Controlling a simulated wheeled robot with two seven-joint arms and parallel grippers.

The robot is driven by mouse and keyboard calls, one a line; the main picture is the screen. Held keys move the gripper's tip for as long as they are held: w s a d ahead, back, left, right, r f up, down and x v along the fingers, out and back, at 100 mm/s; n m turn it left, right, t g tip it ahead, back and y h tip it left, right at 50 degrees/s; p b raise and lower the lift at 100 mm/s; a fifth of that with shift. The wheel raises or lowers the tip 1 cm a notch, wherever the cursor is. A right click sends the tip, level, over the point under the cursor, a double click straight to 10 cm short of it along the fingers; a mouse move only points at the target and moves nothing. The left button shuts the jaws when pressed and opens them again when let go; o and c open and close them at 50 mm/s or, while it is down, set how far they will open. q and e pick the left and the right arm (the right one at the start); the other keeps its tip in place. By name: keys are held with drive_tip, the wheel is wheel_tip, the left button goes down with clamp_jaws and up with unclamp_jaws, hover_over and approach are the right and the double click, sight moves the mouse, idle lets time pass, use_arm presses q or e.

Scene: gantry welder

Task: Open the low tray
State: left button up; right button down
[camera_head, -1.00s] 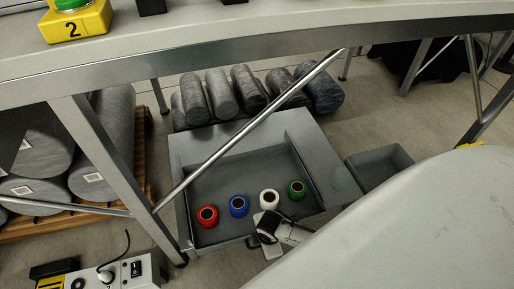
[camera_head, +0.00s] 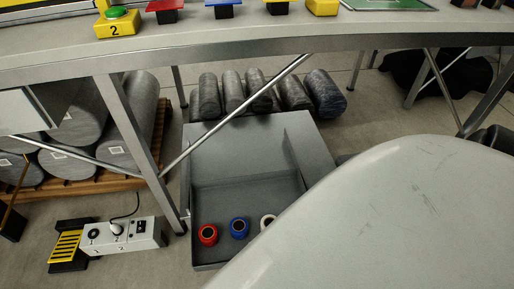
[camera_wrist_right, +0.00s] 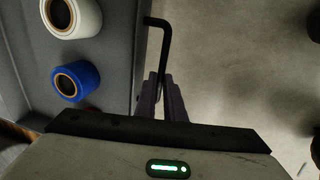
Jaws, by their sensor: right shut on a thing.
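The low grey tray (camera_head: 245,195) sits near the floor under the bench and stands pulled out from its grey housing (camera_head: 240,140). It holds a red spool (camera_head: 208,235), a blue spool (camera_head: 239,228) and a white spool (camera_head: 267,221). In the right wrist view, the tray's side (camera_wrist_right: 112,75) shows with the blue and white spools beside it. My right gripper (camera_wrist_right: 164,88) is shut on the tray's black bent handle (camera_wrist_right: 165,35). In the head view a large pale shape hides that gripper, the handle and the tray's right front. My left gripper is not in view.
The bench edge (camera_head: 300,62) and its diagonal brace (camera_head: 235,112) cross above the tray. A welder box with a switch (camera_head: 125,235) stands on the floor at left. Grey rolls (camera_head: 265,92) lie behind the tray. Large rolls on a pallet stand at left.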

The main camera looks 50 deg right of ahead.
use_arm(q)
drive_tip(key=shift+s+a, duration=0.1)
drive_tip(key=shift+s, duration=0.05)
use_arm(e)
drive_tip(key=shift+s, duration=0.2)
drive_tip(key=c, duration=1.8)
unclamp_jaws()
drive_tip(key=shift+c, duration=0.2)
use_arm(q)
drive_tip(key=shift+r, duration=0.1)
use_arm(e)
drive_tip(key=shift+a, duration=0.1)
